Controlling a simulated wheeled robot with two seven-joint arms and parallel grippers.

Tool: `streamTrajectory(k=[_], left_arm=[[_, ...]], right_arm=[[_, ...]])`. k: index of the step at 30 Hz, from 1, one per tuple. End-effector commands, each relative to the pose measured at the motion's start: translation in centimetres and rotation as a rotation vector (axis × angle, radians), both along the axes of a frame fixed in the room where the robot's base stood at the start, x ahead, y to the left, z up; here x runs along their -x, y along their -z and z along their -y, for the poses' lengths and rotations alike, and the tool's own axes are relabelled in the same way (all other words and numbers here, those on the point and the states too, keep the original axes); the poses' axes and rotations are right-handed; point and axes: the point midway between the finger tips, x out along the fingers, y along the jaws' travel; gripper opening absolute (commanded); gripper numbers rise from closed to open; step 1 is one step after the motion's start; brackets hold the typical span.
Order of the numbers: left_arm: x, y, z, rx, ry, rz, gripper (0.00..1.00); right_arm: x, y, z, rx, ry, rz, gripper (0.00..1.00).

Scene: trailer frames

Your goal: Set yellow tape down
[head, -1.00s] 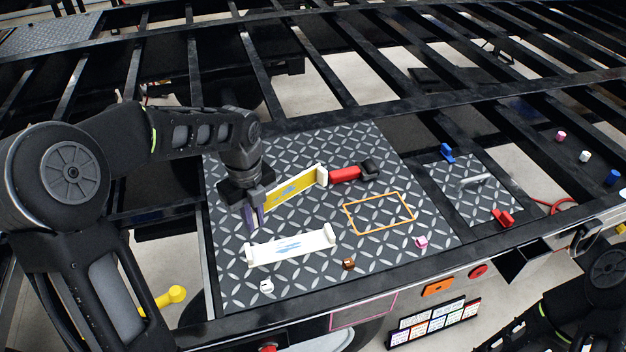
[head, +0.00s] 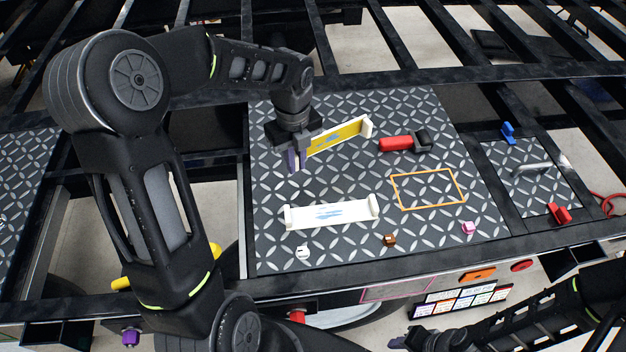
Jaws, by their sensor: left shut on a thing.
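The yellow tape (head: 340,137) is a long strip with white end pieces, over the back-left part of the diamond-plate panel (head: 285,108). My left gripper (head: 298,162) is shut on its left end, and the fingers hide that end. The tape stands on edge and looks tilted, its right end higher in the picture. I cannot tell whether it touches the panel. An orange rectangle outline (head: 428,206) is marked on the panel to the right, empty. My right gripper (head: 408,342) is low at the bottom edge, small and dark; its jaws are unclear.
A white strip with end pieces (head: 330,213) lies in front of the yellow tape. A white, a brown and a pink piece (head: 468,227) sit along the front. Open frame beams surround the panel.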

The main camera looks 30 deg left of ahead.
Motion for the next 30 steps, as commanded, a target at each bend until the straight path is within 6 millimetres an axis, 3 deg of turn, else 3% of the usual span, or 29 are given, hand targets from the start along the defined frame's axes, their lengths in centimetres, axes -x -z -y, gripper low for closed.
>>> streamTrajectory(k=[5, 16, 21, 24, 30], left_arm=[[0.1, 2.7, 0.0, 0.001, 0.001, -0.004, 0.00], [0.1, 3.3, 0.0, 0.000, 0.000, -0.001, 0.00], [0.1, 5.8, 0.1, 0.002, 0.001, -0.005, 0.00], [0.1, 7.7, 0.0, 0.000, 0.001, -0.001, 0.00], [0.0, 8.0, 0.0, 0.001, 0.001, -0.001, 0.00]], right_arm=[[0.0, 0.0, 0.0, 0.000, 0.000, 0.000, 0.36], [0.0, 0.2, 0.0, 0.000, 0.000, 0.000, 0.36], [0.0, 1.1, -0.1, -0.001, -0.001, 0.004, 0.36], [-0.1, 2.7, -0.3, -0.005, -0.001, 0.010, 0.36], [-0.1, 2.8, -0.4, -0.008, -0.001, 0.013, 0.36]])
